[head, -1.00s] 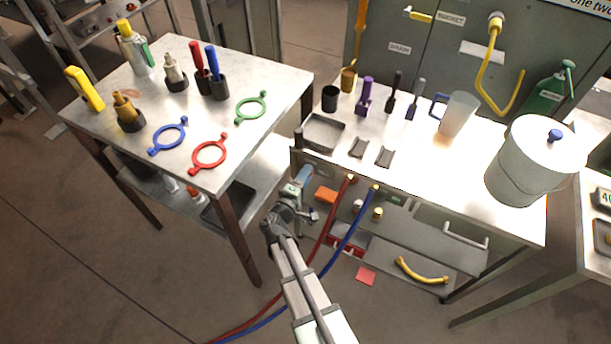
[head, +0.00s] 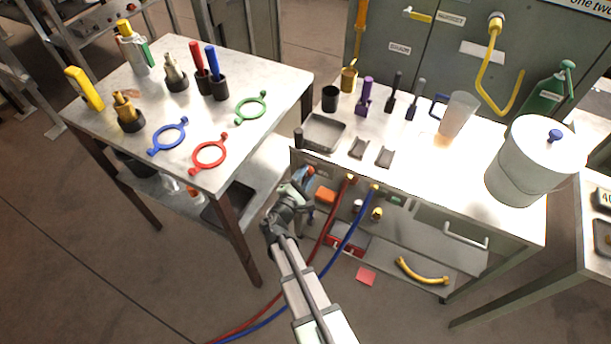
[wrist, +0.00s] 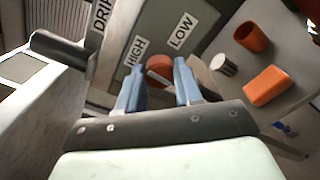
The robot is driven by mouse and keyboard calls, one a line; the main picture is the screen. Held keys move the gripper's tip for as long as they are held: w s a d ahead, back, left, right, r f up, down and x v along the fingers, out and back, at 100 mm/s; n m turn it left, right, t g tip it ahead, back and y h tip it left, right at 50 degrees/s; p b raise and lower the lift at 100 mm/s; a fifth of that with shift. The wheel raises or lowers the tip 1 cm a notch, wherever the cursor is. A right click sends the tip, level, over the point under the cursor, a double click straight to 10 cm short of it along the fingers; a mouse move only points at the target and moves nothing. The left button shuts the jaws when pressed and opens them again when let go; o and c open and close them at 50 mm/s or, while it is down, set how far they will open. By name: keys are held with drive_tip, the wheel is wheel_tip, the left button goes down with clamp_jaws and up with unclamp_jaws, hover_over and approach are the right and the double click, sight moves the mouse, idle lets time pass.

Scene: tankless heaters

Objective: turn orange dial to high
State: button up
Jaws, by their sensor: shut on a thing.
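The orange dial (wrist: 159,68) sits on a grey panel (wrist: 195,15) and shows between my blue fingers in the wrist view. My gripper (wrist: 158,84) is shut on it, one finger at each side. The HIGH label (wrist: 136,50) is above and left of the dial, and the LOW label (wrist: 181,31) is above and right. In the head view my gripper (head: 305,178) is at the left end of the steel bench's front, and only a small orange bit shows there. The dial's pointer mark cannot be made out.
Red (head: 333,215) and blue (head: 350,240) hoses hang just right of my gripper. An orange block (wrist: 267,86) and an orange cup (wrist: 251,37) are on the shelf at the wrist view's right. A table leg (head: 238,240) stands to the left.

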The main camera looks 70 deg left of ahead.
idle(0.4)
drive_tip(key=o, duration=1)
drive_tip(key=shift+o, duration=0.2)
drive_tip(key=v, duration=1.4)
drive_tip(key=shift+w+r, duration=0.1)
